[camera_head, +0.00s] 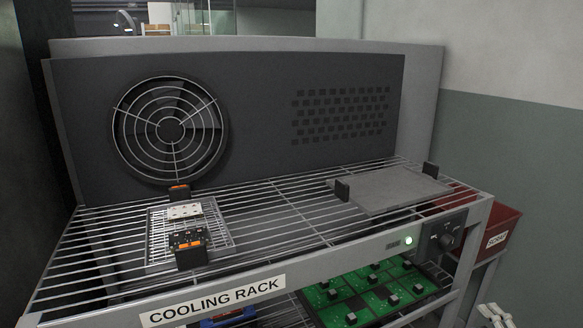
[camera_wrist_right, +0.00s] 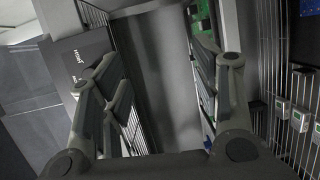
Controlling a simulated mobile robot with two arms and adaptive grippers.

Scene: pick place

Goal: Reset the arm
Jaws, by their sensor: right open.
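My right gripper (camera_wrist_right: 166,78) shows in the right wrist view with its two grey fingers spread apart and nothing between them. In the head view a small pale part of what looks like my right gripper (camera_head: 494,316) shows at the lower right edge, in front of and apart from the cooling rack (camera_head: 300,215). My left gripper is in neither view.
A wire tray (camera_head: 160,240) with a white board and a dark board lies on the rack's left. A flat grey plate (camera_head: 390,192) lies on its right. Green boards (camera_head: 362,292) fill a lower shelf. A red bin (camera_head: 492,220) stands to the right.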

